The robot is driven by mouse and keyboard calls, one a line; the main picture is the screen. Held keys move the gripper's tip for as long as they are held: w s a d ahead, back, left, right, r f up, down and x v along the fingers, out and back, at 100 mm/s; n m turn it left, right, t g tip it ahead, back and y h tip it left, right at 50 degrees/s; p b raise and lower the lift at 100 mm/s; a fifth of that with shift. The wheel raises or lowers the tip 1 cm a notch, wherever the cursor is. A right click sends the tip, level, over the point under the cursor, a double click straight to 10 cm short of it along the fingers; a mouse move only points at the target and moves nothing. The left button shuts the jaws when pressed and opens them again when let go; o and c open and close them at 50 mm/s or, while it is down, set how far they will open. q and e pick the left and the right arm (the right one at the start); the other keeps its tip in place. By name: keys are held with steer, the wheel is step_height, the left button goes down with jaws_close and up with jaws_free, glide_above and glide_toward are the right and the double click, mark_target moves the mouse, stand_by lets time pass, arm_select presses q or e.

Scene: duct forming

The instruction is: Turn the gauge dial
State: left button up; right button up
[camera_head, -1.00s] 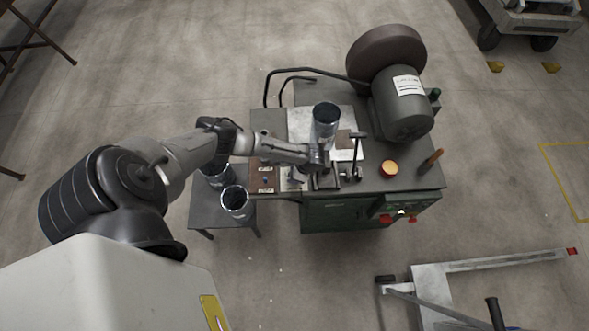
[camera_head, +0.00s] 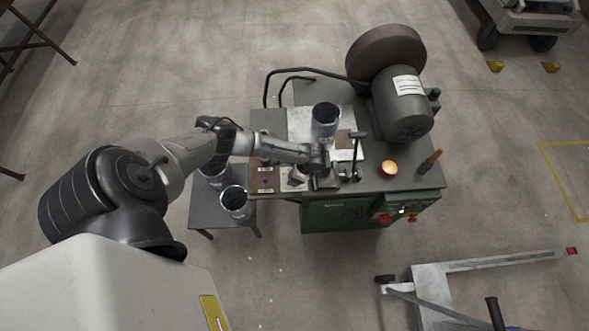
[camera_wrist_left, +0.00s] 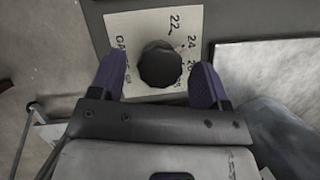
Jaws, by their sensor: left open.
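The gauge dial (camera_wrist_left: 160,66) is a black knob on a cream plate (camera_wrist_left: 124,24) marked "GAUGE" with numbers such as 22, 24 and 26. In the left wrist view my left gripper (camera_wrist_left: 159,80) is open, with one purple finger on each side of the knob. Its fingers appear apart from the knob. In the head view my left gripper (camera_head: 297,178) is low over the plate at the machine's front left. The arm hides most of the dial there. My right gripper is not in view.
The green and grey machine (camera_head: 425,176) carries an upright metal duct (camera_head: 325,122), a lever (camera_head: 357,155), an orange button (camera_head: 389,168) and a large motor (camera_head: 402,110). A small table (camera_head: 207,215) with metal ducts (camera_head: 236,203) stands left. A pallet jack (camera_head: 490,262) is at lower right.

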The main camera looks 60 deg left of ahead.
arm_select(q)
steer(key=p+v, duration=0.1)
steer(key=v, duration=1.2)
steer(key=shift+r, duration=0.2)
steer(key=w+d+r+t, duration=0.6)
steer(key=w+r+t, duration=0.15)
steer(key=r, duration=0.25)
steer(key=d+r+t+h, duration=0.1)
steer(key=d+r+t, duration=0.3)
steer(key=d+r, duration=0.5)
steer(key=s+d+n+h, duration=0.1)
steer(key=s+n, duration=0.2)
steer(key=s, duration=0.6)
steer(key=s+d+f+n+g+h, duration=0.1)
steer(key=s+f+g, duration=0.1)
steer(key=s+f, duration=0.5)
steer(key=s+f+n+g, duration=0.2)
steer(key=s+f+g, duration=0.15)
steer(key=s, duration=0.75)
step_height(320, 180, up, 16)
steer(key=t+p, duration=0.1)
steer(key=p, duration=1.5)
steer(key=shift+w+d, duration=0.15)
steer(key=shift+d, duration=0.05)
